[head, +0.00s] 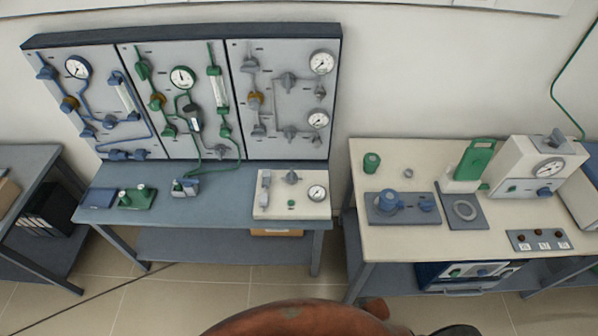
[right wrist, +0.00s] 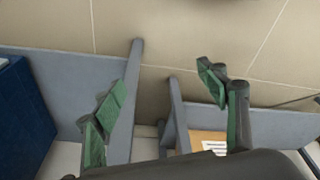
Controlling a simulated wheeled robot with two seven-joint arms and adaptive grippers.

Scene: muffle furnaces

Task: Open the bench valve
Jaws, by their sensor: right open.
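A low white panel (head: 310,205) lies on the front right of the left bench. I cannot tell from the knob whether the valve is open or shut. My right gripper (right wrist: 163,85) shows in the right wrist view with its green-padded fingers wide apart and nothing between them. Below it are bench legs and tiled floor; the valve is not in that view. My left gripper is not in view.
A tall board with blue, green and grey pipework (head: 180,100) stands behind the left bench (head: 225,205). The right bench (head: 410,240) holds a blue valve unit (head: 390,201) and a white gauge box (head: 530,165). A gap separates the benches. A cardboard box (right wrist: 207,140) sits low down.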

